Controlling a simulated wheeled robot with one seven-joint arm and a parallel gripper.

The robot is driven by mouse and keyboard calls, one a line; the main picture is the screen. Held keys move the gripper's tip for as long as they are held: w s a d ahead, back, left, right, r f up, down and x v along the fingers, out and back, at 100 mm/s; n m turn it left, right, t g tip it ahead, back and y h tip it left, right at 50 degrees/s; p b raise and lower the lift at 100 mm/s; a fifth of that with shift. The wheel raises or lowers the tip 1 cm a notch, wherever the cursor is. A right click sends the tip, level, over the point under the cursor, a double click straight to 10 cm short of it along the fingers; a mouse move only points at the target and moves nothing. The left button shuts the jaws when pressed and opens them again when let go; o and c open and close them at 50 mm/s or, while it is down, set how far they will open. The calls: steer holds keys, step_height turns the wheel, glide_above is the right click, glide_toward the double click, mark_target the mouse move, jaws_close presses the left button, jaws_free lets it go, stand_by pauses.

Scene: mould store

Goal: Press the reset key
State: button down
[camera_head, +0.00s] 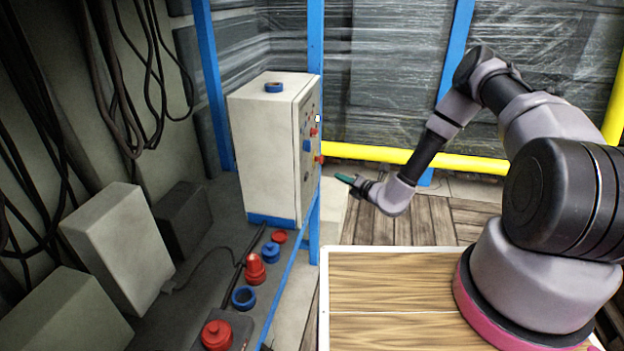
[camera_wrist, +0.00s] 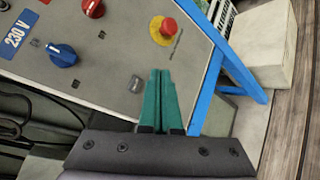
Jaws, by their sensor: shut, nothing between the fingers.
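The control box (camera_head: 262,150) stands on a blue-framed bench, its control face turned right and seen edge-on. In the wrist view its grey panel (camera_wrist: 110,45) carries a small grey key (camera_wrist: 135,84), just left of my fingertips; I cannot read a label on it. A red mushroom button (camera_wrist: 167,28) on a yellow disc sits beyond the fingertips. My gripper (camera_wrist: 161,72) is shut and empty, its green fingers side by side and pointing at the panel. In the head view my gripper (camera_head: 345,178) is right of the box; contact with the panel cannot be told.
Red and blue parts, including a red dome (camera_head: 255,270), lie on the bench. Cables hang at left. A yellow rail (camera_head: 400,157) crosses behind.

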mark_target(307, 176)
steer(key=shift+s+d+f+m+h, duration=0.15)
steer(key=shift+d+f+m+h, duration=0.1)
steer(key=shift+f, duration=0.2)
steer(key=shift+s+d+f+m+h, duration=0.15)
steer(key=shift+f+m, duration=0.1)
steer(key=shift+f, duration=0.2)
steer(key=w+a, duration=0.1)
steer(key=a, duration=0.7)
steer(key=shift+w+a, duration=0.35)
steer(key=shift+w, duration=0.05)
steer(key=shift+a, duration=0.15)
stand_by(1.3)
steer(key=shift+w+a, duration=0.1)
steer(key=shift+a, duration=0.2)
steer(key=shift+a, duration=0.3)
stand_by(0.5)
steer(key=shift+d, duration=0.75)
